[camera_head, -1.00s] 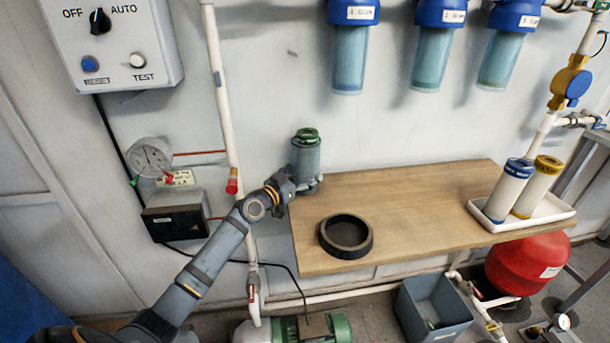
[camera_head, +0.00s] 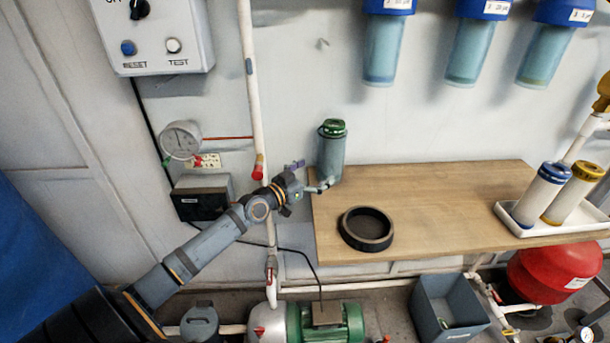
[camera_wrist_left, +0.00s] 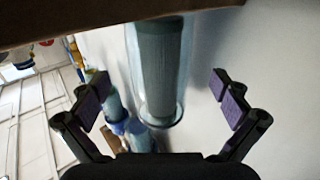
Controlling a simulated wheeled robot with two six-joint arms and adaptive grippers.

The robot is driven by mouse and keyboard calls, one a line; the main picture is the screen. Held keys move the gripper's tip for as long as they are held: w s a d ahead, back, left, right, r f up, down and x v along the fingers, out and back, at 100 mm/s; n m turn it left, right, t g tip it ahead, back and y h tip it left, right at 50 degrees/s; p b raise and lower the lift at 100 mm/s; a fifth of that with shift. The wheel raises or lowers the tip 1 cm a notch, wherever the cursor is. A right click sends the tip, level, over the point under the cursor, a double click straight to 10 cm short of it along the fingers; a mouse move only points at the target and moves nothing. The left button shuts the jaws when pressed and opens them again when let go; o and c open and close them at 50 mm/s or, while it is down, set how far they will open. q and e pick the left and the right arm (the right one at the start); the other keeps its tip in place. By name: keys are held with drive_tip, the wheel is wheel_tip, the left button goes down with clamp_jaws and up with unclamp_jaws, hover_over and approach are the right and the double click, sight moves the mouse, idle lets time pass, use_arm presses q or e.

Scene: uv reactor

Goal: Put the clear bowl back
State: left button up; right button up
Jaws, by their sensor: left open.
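The clear bowl (camera_head: 331,155) stands upright at the left end of the wooden shelf, by the wall. It is bluish and see-through, with a green part at its top. In the left wrist view the clear bowl (camera_wrist_left: 158,65) shows with a grey cartridge inside, between and beyond the spread fingers. My left gripper (camera_head: 312,178) is open and empty, just left of the bowl. Its two fingers with purple pads also show apart in the left wrist view (camera_wrist_left: 165,88). Whether a finger touches the bowl is unclear. My right gripper is out of view.
A black ring (camera_head: 366,229) lies on the wooden shelf (camera_head: 440,205). A white tray (camera_head: 510,218) with two cartridges stands at the right. Blue-topped filter housings (camera_head: 470,50) hang on the wall above. A white pipe (camera_head: 250,90) runs beside my arm. The shelf's middle is clear.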

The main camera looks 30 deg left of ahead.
use_arm(q)
drive_tip(key=p+v, duration=0.2)
drive_tip(key=v, duration=0.4)
drive_tip(key=shift+p, duration=0.4)
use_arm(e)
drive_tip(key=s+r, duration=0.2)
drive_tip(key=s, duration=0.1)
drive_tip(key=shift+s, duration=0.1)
